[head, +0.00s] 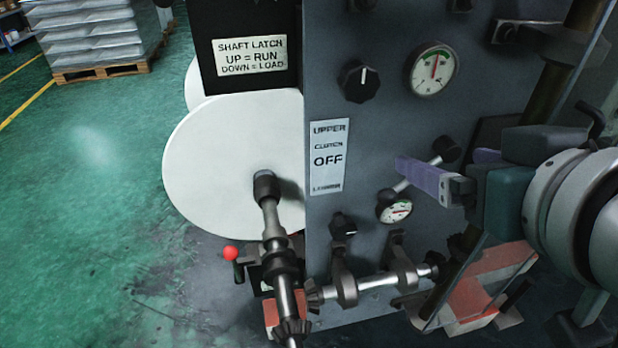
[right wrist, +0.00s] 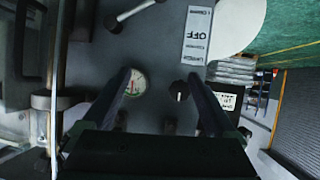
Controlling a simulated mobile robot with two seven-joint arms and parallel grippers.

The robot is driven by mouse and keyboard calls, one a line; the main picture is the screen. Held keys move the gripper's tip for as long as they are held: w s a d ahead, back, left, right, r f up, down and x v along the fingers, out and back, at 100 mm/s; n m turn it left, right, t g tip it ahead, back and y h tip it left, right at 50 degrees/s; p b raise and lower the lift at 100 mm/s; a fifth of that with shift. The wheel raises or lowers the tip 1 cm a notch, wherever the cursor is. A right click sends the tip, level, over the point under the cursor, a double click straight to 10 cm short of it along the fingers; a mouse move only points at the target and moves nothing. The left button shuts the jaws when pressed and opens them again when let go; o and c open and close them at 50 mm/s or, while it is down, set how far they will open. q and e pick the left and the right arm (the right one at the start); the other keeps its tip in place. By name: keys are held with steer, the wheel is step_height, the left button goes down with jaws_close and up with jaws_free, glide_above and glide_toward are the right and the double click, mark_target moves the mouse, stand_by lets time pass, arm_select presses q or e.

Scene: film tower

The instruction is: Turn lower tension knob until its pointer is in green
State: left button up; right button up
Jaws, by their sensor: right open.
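The lower tension knob (head: 343,226) is black with a pale mark and sits low on the grey panel. The lower gauge (head: 395,211) is to its right; its dial shows red and green, but I cannot tell exactly where its pointer stands. My right gripper (head: 420,177), with purple fingers, is in front of the panel, above and right of the knob, not holding it. My left gripper is not in view.
The upper knob (head: 358,81) and upper gauge (head: 433,70) are higher on the panel. A clutch lever with a black ball (head: 446,150) is partly behind my right gripper. A horizontal shaft (head: 385,287) on brackets sticks out below the lower knob. A white disc (head: 230,155) stands left.

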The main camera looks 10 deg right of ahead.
mark_target(344, 235)
steer(key=w+a+f+n+t+y+b, duration=0.1)
steer(key=w+a+f+t+b, duration=0.15)
steer(key=f+b, duration=1.3)
steer(key=w+a+f+t+y+b, duration=0.1)
steer(key=w+f+t+b, duration=0.25)
steer(key=f+b, duration=1.15)
steer(key=shift+g, duration=0.3)
steer(key=w+r+b, duration=0.1)
steer(key=w+b, duration=0.3)
steer(key=w, duration=0.1)
steer(key=w+r+b, duration=0.1)
steer(key=w+b, duration=0.1)
steer(key=w, duration=0.1)
steer(key=shift+w+a+r, duration=0.25)
steer(key=shift+a+r, duration=0.05)
steer(key=shift+a, duration=0.1)
steer(key=shift+w+r+b, duration=0.1)
steer(key=shift+w+b, duration=0.2)
steer(key=shift+w, duration=0.5)
steer(key=c, duration=1.3)
